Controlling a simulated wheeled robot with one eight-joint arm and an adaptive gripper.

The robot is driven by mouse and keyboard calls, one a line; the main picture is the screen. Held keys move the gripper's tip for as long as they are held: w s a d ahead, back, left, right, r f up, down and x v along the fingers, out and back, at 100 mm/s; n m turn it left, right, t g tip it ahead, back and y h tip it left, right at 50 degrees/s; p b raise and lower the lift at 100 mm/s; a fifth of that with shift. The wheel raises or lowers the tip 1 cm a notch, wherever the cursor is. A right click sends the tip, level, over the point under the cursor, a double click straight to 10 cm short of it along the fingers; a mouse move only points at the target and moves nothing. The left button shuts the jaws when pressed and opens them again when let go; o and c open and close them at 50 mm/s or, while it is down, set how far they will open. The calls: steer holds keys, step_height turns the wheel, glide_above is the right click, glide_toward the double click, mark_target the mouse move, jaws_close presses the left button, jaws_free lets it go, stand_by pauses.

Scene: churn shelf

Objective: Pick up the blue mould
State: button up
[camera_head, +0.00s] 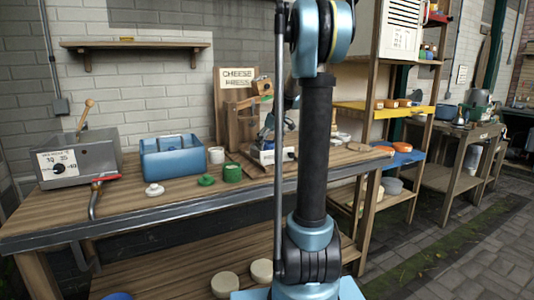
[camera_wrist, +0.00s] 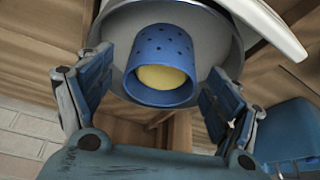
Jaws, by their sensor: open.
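The blue mould (camera_wrist: 160,42), a short cylinder dotted with small holes, shows in the middle of the wrist view. Its open end faces the camera, and a pale yellow mass (camera_wrist: 165,78) shows inside. A round grey metal vessel or dish (camera_wrist: 222,38) is behind and around it. My gripper (camera_wrist: 157,70) is open, with one finger on each side of the mould and a visible gap at both sides. I cannot make out the mould in the head view, where my arm blocks part of the bench.
The wooden bench (camera_head: 130,215) holds a grey machine with a dial (camera_head: 80,160), a blue box (camera_head: 172,160), a white cup (camera_head: 216,155) and a green cup (camera_head: 232,172). A shelf rack with a yellow board (camera_head: 385,109) stands at right. Paved floor (camera_head: 450,240) is clear at lower right.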

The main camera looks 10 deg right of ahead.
steer(key=shift+x, duration=1.2)
steer(key=c, duration=1.1)
steer(key=shift+c, duration=0.2)
